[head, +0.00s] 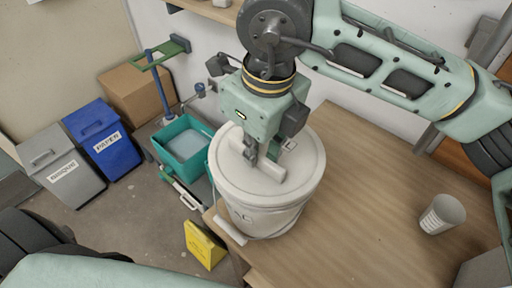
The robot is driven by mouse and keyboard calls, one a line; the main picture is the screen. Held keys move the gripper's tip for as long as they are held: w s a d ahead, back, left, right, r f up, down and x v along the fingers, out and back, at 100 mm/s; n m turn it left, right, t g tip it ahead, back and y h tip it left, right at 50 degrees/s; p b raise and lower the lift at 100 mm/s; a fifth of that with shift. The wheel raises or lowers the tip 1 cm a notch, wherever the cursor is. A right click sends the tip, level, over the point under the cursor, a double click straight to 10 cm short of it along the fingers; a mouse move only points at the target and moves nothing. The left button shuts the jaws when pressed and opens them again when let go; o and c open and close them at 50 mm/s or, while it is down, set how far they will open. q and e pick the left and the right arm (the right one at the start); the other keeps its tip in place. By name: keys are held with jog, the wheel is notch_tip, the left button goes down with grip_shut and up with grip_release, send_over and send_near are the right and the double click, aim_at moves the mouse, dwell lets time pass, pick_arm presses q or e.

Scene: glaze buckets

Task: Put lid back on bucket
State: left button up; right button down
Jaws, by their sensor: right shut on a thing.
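A white bucket (262,213) stands upright near the left edge of the wooden table. A whitish lid (299,172) with a raised bar handle (270,183) lies over the bucket's top; I cannot tell whether it is seated all the way round. My right gripper (262,166) comes down from above and is shut on the lid's handle. Part of the lid is hidden behind the gripper. My left arm shows at the lower left, but its gripper is out of view.
A cup (442,214) stands on the wooden table (345,240) at the right, with clear table between. On the floor at left are a grey bin (62,165), a blue bin (98,138), a cardboard box (140,92), a teal tub (184,146) and a yellow sign (204,245).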

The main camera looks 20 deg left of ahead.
jog(key=c, duration=1.7)
grip_release()
jog(key=shift+c, duration=0.2)
jog(key=o, duration=0.5)
jog(key=shift+c, duration=0.2)
jog(key=shift+r, duration=0.1)
jog(key=shift+r+p, duration=1.5)
jog(key=shift+r, duration=1.9)
